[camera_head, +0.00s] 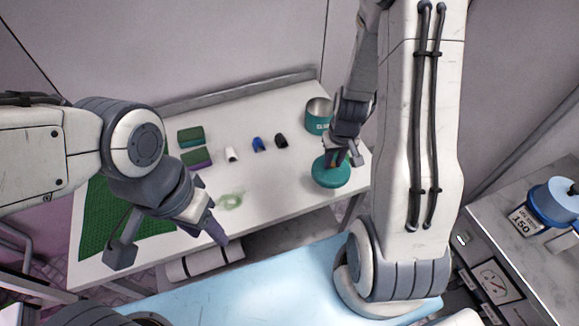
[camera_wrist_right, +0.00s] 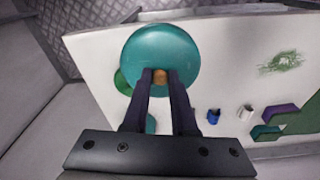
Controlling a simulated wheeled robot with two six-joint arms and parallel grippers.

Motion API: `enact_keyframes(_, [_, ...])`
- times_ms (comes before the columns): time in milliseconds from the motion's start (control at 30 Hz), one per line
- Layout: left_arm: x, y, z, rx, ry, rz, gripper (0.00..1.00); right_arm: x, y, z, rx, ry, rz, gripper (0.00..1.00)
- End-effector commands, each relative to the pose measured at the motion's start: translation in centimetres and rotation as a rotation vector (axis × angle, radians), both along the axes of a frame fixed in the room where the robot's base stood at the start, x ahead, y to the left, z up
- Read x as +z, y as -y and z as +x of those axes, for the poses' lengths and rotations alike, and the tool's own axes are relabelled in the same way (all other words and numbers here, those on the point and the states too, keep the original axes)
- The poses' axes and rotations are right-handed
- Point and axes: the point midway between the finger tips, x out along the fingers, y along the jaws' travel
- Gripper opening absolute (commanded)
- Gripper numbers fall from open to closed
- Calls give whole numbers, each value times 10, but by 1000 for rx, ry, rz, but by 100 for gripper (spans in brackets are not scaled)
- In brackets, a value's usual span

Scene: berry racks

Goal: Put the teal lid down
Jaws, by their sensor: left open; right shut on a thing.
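The round teal lid (camera_head: 331,172) is at the right end of the white table in the head view. My right gripper (camera_head: 343,157) is shut on its small orange-brown knob (camera_wrist_right: 160,76). The lid (camera_wrist_right: 160,48) fills the top middle of the right wrist view and overlaps the table's edge there. I cannot tell whether its underside touches the table. An open teal canister (camera_head: 318,116) with a metallic inside stands behind the lid. My left gripper (camera_head: 217,232) is open and empty, near the table's front edge.
On the white table (camera_head: 280,205) stand small black (camera_head: 281,141), blue (camera_head: 258,144) and white (camera_head: 232,155) items, green and purple blocks (camera_head: 196,158), and a green mat (camera_head: 104,220). A pale green smear (camera_head: 231,200) marks the front. The table between smear and lid is clear.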

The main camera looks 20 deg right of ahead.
Motion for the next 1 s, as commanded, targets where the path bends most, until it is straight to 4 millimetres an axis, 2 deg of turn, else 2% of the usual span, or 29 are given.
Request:
enact_keyframes(200, [25,0,0,1,0,0,50,-23,-35,21,4,-8,1,0])
enact_keyframes(400, [41,0,0,0,0,0,50,-50,-71,46,2,-3,0,0])
enact_keyframes(500, [48,0,0,-1,0,0,50,-58,-82,55,0,-2,0,0])
enact_keyframes(667, [49,0,0,-2,0,0,50,-69,-91,60,-2,-1,-1,0])
enact_keyframes(800, [31,0,0,0,0,0,50,-94,-92,61,0,-1,-1,0])
enact_keyframes(1000, [31,0,0,1,0,0,50,-108,-92,61,-1,-1,-1,0])
